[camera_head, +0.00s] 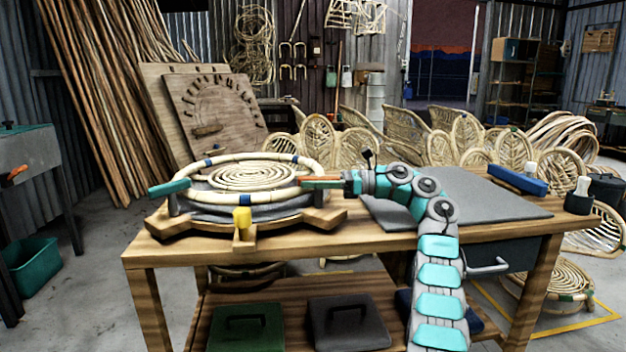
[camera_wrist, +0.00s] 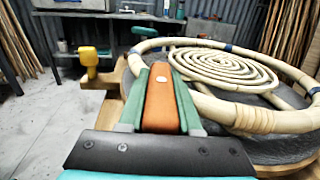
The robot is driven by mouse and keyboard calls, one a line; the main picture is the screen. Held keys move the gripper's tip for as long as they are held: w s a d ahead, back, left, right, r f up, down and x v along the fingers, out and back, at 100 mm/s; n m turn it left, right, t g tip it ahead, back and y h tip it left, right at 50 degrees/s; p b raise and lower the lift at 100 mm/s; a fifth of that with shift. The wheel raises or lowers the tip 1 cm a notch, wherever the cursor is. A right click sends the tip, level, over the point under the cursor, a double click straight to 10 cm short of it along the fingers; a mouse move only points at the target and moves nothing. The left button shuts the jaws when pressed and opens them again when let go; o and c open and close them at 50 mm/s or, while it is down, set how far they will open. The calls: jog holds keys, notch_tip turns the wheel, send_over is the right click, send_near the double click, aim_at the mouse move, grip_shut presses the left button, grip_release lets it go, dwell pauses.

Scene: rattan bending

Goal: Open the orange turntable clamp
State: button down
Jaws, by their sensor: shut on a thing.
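The turntable (camera_head: 250,190) stands on the workbench with a coiled rattan seat (camera_head: 248,176) and a bent rattan ring (camera_head: 300,164) on it. The orange clamp (camera_head: 321,183) is at its right side, against the ring. My gripper (camera_head: 322,182) reaches it from the right. In the wrist view, the orange clamp handle (camera_wrist: 163,100) lies between the teal fingers of my gripper (camera_wrist: 161,98), which are shut on it. A teal clamp (camera_head: 170,187) sits at the left and a yellow clamp (camera_head: 242,217) at the front. The orange clamp's far end is partly hidden.
A grey mat (camera_head: 470,195) covers the right of the workbench (camera_head: 380,241). A blue block-like tool (camera_head: 517,180) and a bottle (camera_head: 580,192) stand at the right end. Rattan chair frames (camera_head: 340,140) and leaning poles (camera_head: 105,90) are behind.

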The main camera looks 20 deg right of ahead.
jog(key=shift+g+p, duration=0.3)
jog(key=shift+p, duration=0.05)
dwell(0.4)
jog(key=c, duration=0.6)
grip_release()
